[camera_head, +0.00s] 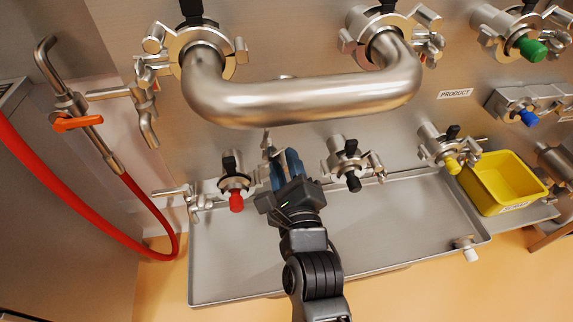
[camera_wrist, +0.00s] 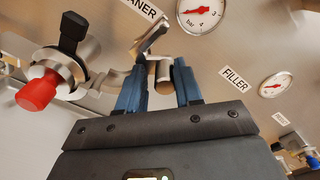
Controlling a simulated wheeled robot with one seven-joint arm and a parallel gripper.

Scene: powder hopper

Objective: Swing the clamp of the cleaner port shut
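The cleaner port (camera_head: 235,184) is the lower port with a red knob; it also shows at the left of the wrist view (camera_wrist: 60,72), below a label ending in "ANER". Its clamp (camera_wrist: 152,40) stands swung out to the right of the port in the wrist view. A short round metal part (camera_wrist: 160,76) of it shows between my fingertips. My gripper (camera_head: 285,165), with blue fingers, is just right of the port in the head view. In the wrist view (camera_wrist: 159,78) its fingers are apart on both sides of that metal part. Whether they touch it is unclear.
A thick bent pipe (camera_head: 300,102) crosses above my gripper. A port with a black knob (camera_head: 352,172) stands to its right. A metal tray (camera_head: 400,235) lies below, with a yellow bin (camera_head: 512,178) at right. A red hose (camera_head: 60,190) hangs at left.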

